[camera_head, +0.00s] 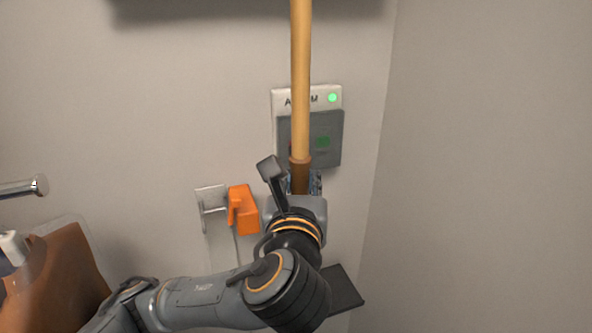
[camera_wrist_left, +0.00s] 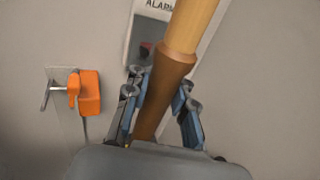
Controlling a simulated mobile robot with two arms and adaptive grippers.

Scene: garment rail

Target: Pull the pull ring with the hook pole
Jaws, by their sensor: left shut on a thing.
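The hook pole (camera_head: 300,80) is a long wooden pole with a darker brown grip at its lower end. It rises upright out of the top of the head view, so its hook end is hidden. My left gripper (camera_head: 301,184) is shut on the brown grip, in front of the wall. In the left wrist view, the fingers of my left gripper (camera_wrist_left: 160,110) stand on both sides of the grip of the hook pole (camera_wrist_left: 185,45). The pull ring is not in view. My right gripper is not in view.
An alarm panel (camera_head: 335,130) with a green light is on the wall behind the pole. An orange handset-like object (camera_head: 243,210) hangs on a metal bracket (camera_head: 211,199) left of the gripper. A metal bar end (camera_head: 38,186) and a brown item (camera_head: 60,280) are at left. The right wall is bare.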

